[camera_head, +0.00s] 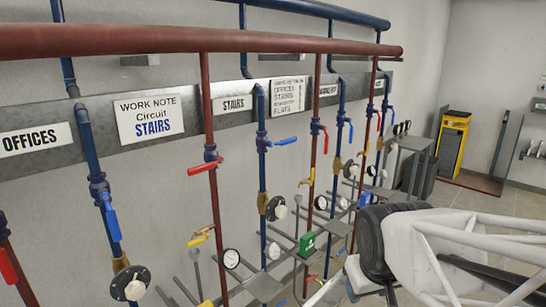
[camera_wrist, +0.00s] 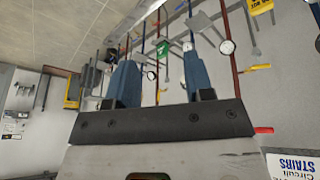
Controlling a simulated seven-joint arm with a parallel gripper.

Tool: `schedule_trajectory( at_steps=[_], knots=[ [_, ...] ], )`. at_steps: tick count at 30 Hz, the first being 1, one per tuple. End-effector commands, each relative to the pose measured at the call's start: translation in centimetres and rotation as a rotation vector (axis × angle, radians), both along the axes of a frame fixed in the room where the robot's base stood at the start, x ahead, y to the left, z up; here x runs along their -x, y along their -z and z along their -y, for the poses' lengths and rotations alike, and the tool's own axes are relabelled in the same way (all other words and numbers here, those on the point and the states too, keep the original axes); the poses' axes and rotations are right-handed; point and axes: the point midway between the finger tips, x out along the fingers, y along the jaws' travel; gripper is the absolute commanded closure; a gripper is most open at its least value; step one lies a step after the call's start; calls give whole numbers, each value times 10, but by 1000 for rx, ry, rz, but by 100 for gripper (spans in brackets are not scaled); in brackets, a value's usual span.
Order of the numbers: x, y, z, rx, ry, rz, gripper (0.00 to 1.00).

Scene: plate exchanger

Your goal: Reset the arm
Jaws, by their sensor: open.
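My arm (camera_head: 465,245), a white frame with a black rounded joint, reaches in from the lower right of the head view. Its far end is mostly hidden behind that joint. In the wrist view, which is turned over, my gripper (camera_wrist: 161,65) shows two blue fingers set well apart on a dark bar. It is open, with nothing between the fingers. Pipes and gauges show behind the fingers, apart from them as far as I can tell.
Red and blue pipes with lever valves, such as a red handle (camera_head: 205,168) and a blue handle (camera_head: 285,141), line the wall. A "WORK NOTE Circuit STAIRS" sign (camera_head: 149,118) hangs there.

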Motion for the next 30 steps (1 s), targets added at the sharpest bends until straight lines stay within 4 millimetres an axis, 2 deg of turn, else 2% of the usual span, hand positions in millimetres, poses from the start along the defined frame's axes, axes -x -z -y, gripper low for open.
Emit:
schedule_trajectory(
  at_steps=[1,3,6,9,30],
  knots=[
    [18,-2,5,-15,44,-27,52],
    [39,-2,8,-34,96,-68,52],
    [60,-1,11,-53,150,-109,52],
    [71,-1,12,-64,180,-132,52],
    [75,-1,13,-67,188,-140,52]
  ],
)
